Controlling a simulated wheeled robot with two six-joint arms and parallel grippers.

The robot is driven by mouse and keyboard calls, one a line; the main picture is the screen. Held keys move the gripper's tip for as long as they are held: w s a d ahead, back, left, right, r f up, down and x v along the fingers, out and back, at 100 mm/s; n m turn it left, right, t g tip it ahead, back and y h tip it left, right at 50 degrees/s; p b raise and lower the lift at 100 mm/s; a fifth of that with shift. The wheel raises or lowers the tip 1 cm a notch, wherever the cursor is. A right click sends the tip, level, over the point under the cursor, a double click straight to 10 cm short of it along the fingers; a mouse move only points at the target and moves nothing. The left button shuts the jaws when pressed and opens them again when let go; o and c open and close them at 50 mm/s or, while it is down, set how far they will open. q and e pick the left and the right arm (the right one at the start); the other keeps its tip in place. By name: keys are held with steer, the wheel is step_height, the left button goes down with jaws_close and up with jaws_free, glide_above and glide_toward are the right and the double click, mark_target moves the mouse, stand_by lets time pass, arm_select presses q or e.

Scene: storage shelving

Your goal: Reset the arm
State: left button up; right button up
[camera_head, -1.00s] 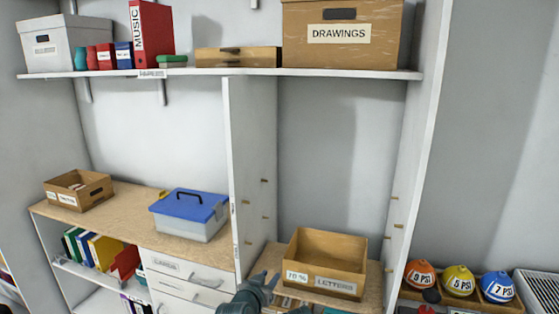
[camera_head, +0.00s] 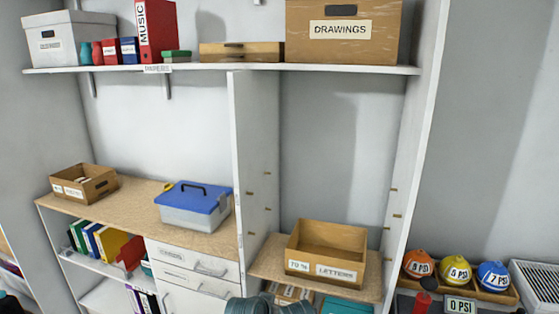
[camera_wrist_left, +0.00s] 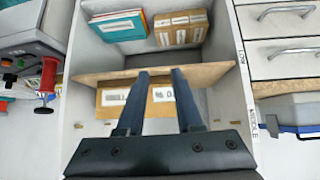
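In the left wrist view my left gripper (camera_wrist_left: 160,74) shows two dark fingers apart with nothing held between them. The picture there is upside down. Behind the fingers are the wooden shelf board (camera_wrist_left: 215,75) and the wooden LETTERS box (camera_wrist_left: 112,98), with clear distance hard to judge. In the head view only a dark rounded part of my arm shows at the bottom middle, and no fingertips are seen. My right gripper is in neither view.
The head view shows an open LETTERS box (camera_head: 335,240) on the low shelf, a blue-lidded box (camera_head: 192,205) on the counter, and a DRAWINGS box (camera_head: 340,30) on the top shelf. A white upright panel (camera_head: 255,170) divides the bays.

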arm_select(q)
steer(key=s+a+f+g+y, duration=0.2)
steer(key=s+g, duration=0.2)
steer(key=s, duration=0.4)
steer(key=s+a+f+g+y, duration=0.3)
steer(key=s+g, duration=0.1)
steer(key=s, duration=0.4)
steer(key=shift+f+n+g+p, duration=0.25)
steer(key=shift+n+g+p, duration=0.05)
steer(key=shift+p, duration=0.1)
